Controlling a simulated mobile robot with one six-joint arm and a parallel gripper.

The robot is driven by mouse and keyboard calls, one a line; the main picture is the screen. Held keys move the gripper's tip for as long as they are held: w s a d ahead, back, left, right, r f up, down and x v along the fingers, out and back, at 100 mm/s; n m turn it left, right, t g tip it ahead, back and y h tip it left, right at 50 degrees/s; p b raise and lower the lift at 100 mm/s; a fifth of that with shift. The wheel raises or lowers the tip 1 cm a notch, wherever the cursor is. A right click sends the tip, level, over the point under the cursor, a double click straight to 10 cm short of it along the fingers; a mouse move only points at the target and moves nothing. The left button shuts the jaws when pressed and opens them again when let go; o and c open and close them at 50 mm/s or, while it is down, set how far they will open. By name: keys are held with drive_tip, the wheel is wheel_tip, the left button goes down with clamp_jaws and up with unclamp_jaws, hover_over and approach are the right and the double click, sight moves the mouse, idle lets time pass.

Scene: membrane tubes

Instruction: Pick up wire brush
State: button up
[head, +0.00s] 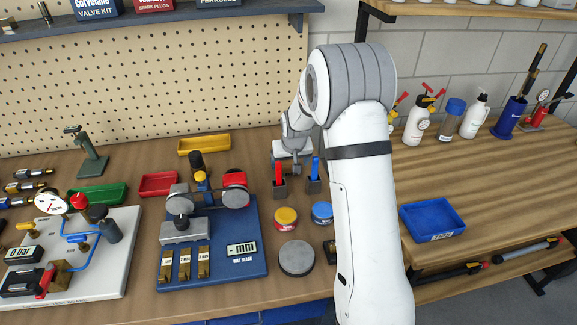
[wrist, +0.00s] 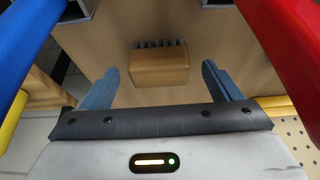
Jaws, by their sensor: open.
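The wire brush (wrist: 160,68), a small wooden block with a row of dark bristles along its far edge, lies on the wooden bench in the wrist view. My gripper (wrist: 160,77) is open and empty. Its two blue-grey fingers stand left and right of the brush in the picture, with visible gaps on both sides. I cannot tell how far above the brush they are. In the head view my gripper (head: 292,168) is low over the bench, behind the red and blue handles, and I cannot make out the brush there.
A red handle (head: 278,173) and a blue handle (head: 315,168) stand in dark holders close to my gripper. They loom large at both sides of the wrist view. A yellow tray (head: 204,145) lies left of my gripper, and the pegboard (head: 200,75) rises behind.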

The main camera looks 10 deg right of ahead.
drive_tip(key=shift+x, duration=1.35)
drive_tip(key=shift+c, duration=0.3)
drive_tip(key=c, duration=1)
